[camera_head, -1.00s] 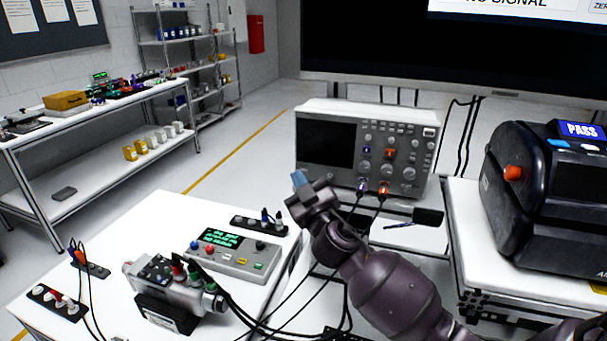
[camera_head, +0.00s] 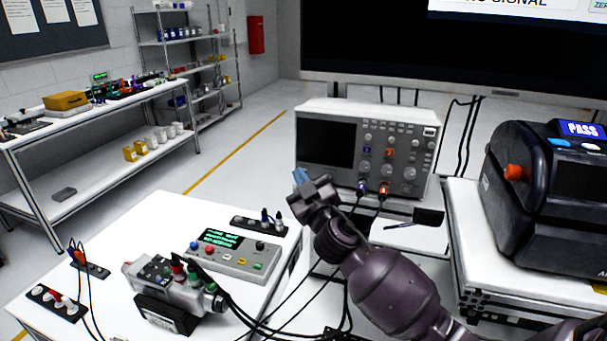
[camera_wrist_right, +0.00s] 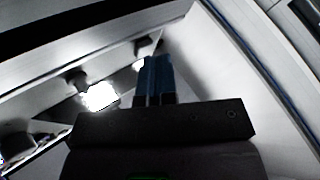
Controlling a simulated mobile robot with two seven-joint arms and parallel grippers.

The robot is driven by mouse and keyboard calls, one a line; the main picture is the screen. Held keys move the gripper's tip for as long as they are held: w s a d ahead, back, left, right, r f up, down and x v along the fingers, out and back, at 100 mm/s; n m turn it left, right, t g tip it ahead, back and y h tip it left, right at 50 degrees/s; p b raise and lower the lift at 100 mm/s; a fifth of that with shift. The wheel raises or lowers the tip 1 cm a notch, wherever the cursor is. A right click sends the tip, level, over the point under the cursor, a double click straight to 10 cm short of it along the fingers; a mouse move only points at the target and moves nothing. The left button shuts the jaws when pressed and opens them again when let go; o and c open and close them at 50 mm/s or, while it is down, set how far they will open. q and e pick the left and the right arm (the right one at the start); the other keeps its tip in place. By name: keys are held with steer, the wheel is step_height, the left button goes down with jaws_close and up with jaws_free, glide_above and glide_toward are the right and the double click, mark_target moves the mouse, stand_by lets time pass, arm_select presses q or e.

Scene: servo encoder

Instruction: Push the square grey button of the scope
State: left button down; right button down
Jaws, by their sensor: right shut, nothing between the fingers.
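The scope (camera_head: 327,183) is a grey box with a dark screen on its left and knobs and small buttons on its right. A small pale button (camera_head: 429,132) shows at the upper right of its panel; I cannot tell whether it is the square grey one. My right gripper (camera_head: 299,176) is in front of the scope's lower left corner, with its blue fingers together and empty. Whether they touch the scope cannot be told. The fingers also show in the right wrist view (camera_wrist_right: 157,78), with a bright square patch (camera_wrist_right: 100,96) to their left. My left gripper is out of view.
A grey box with a green display (camera_head: 234,253) and a motor unit (camera_head: 172,283) with cables stand on the white table (camera_head: 150,220). Cables run from the scope's front past my right arm. A black machine (camera_head: 545,215) with a PASS display stands at the right.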

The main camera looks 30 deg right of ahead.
stand_by(0.3)
steer(key=shift+s+a, duration=0.35)
steer(key=shift+s+a, duration=1.95)
steer(key=shift+a, duration=0.25)
